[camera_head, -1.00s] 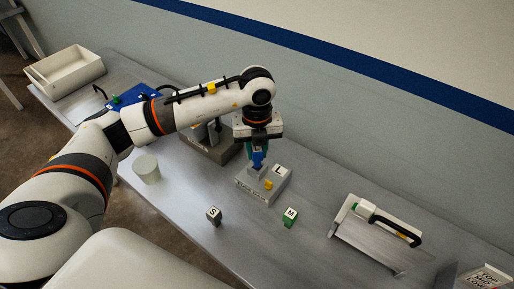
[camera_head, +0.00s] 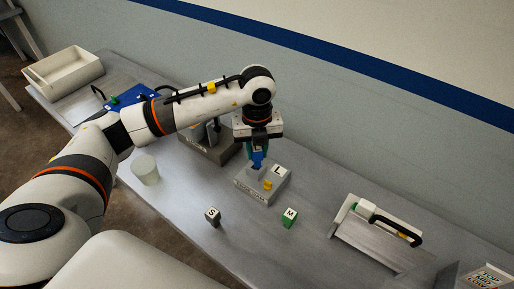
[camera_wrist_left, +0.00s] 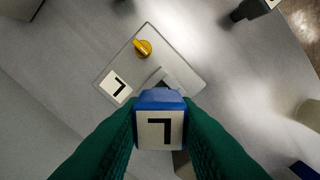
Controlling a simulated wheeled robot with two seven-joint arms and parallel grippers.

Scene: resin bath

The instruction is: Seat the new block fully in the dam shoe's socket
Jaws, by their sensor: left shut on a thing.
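My left gripper (camera_head: 258,150) is shut on a blue block (camera_wrist_left: 160,97) whose white face carries an L. It holds the block above the dam shoe (camera_head: 252,191), a grey base with a white L label and a yellow knob. In the left wrist view the shoe (camera_wrist_left: 191,70) lies just beyond the block, and the dark socket opening (camera_wrist_left: 165,85) shows partly behind it. The block hides the rest of the socket. I cannot tell whether the block touches the shoe. My right gripper is not in view.
A block marked S (camera_head: 213,215) and a green block marked M (camera_head: 289,217) stand in front of the shoe. A white cylinder (camera_head: 145,169) stands left. A scraper-like tool with a black handle (camera_head: 385,235) lies right. A white bin (camera_head: 64,70) is at far left.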

